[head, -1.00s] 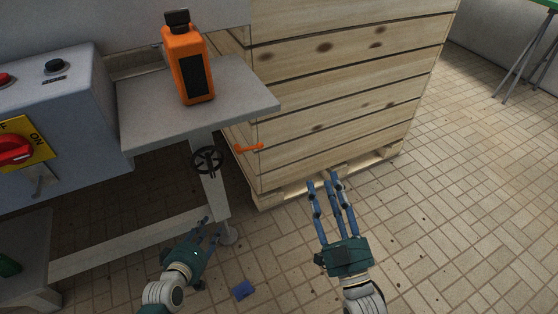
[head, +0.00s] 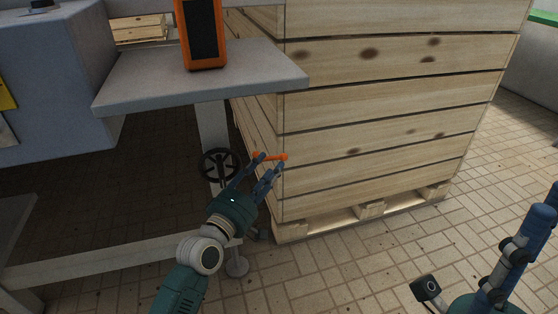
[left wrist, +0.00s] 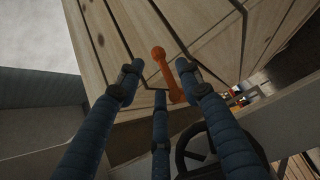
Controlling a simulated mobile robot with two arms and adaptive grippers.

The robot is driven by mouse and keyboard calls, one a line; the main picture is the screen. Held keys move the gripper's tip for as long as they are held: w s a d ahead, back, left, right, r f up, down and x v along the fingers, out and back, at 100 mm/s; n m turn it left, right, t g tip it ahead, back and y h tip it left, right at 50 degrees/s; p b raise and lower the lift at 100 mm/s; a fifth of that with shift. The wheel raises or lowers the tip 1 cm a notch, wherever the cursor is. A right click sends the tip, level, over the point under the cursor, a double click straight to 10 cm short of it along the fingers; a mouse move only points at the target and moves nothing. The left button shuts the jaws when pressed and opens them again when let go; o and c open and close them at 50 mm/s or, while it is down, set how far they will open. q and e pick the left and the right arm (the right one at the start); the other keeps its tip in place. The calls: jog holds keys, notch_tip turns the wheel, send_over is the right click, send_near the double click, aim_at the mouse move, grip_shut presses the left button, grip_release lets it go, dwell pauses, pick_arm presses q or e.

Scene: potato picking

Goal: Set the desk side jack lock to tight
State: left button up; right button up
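The jack lock shows as an orange handle (head: 268,157) on the desk leg, in front of the wooden crate and close to a black handwheel (head: 219,165). In the left wrist view the orange handle (left wrist: 166,72) lies between the spread fingers. My left gripper (head: 265,168) is open, its fingertips around the handle; I cannot tell whether they touch it. In the left wrist view the left gripper (left wrist: 160,82) shows its fingers apart. My right gripper (head: 530,230) is at the lower right edge, partly cut off, well away from the handle.
A grey desk (head: 140,80) stands at left with an orange-and-black device (head: 203,35) on it. A large wooden crate (head: 390,90) on a pallet stands just behind the handle. A grey-blue control box (head: 60,60) is at far left. The tiled floor (head: 370,270) in front is clear.

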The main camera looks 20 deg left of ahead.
aim_at(276, 158)
pick_arm(q)
jog(key=b+x, duration=0.1)
jog(key=x, duration=0.4)
jog(key=shift+w, duration=0.4)
grip_shut()
